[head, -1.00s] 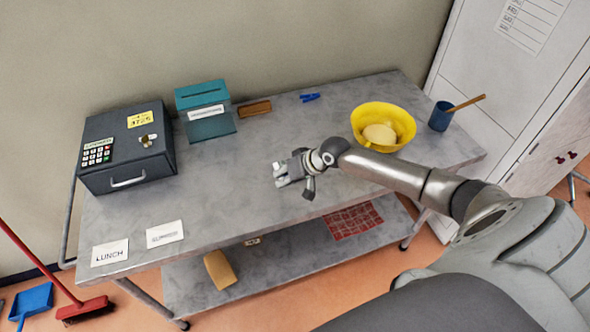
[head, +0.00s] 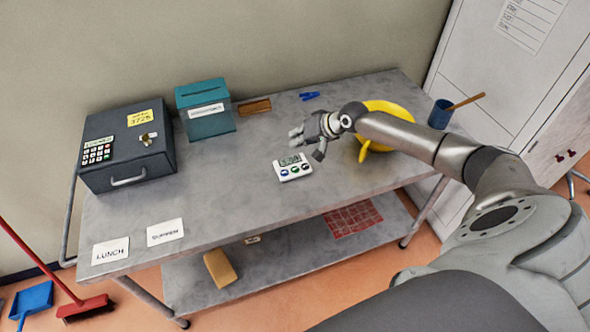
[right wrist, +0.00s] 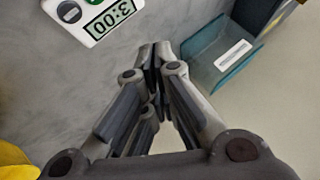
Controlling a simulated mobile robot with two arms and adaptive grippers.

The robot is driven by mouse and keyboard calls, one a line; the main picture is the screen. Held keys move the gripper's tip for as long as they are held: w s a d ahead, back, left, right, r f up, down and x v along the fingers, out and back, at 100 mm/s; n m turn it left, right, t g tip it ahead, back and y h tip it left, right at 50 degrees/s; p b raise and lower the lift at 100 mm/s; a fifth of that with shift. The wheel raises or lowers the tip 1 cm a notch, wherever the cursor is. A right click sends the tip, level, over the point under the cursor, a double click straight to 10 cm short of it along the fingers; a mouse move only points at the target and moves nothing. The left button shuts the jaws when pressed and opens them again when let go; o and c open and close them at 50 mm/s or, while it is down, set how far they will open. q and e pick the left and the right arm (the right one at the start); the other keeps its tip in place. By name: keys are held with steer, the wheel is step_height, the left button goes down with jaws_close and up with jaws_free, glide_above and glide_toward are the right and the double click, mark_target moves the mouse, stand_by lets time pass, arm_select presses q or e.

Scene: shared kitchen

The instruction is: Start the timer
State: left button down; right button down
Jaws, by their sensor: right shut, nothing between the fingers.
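The timer (head: 293,167) is a small white box with a display and several round buttons, lying on the grey metal table (head: 240,180). In the right wrist view the timer (right wrist: 99,27) is partly cut off at the top edge, and its display reads 3:00. A green and a dark button show there. My right gripper (head: 295,134) is shut and empty, just behind the timer in the head view and apart from it. Its closed fingertips (right wrist: 155,52) show beside the timer in the wrist view. My left gripper is not in view.
A dark safe box (head: 126,145) with keypad and a teal box (head: 205,110) stand at the left. A yellow bowl (head: 388,108), partly behind my right arm, and a blue cup (head: 440,115) stand at the right. Cards (head: 110,251) lie at the front left.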

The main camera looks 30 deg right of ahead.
steer(key=b, duration=0.6)
glide_above(297, 167)
step_height(297, 167, down, 7)
steer(key=shift+f, duration=0.1)
steer(key=shift+f+b, duration=0.45)
steer(key=shift+f, duration=0.15)
stand_by(0.5)
steer(key=shift+f, duration=0.4)
steer(key=shift+f+b, duration=0.35)
steer(key=shift+b, duration=0.1)
stand_by(0.4)
stand_by(0.3)
steer(key=shift+r+p, duration=0.8)
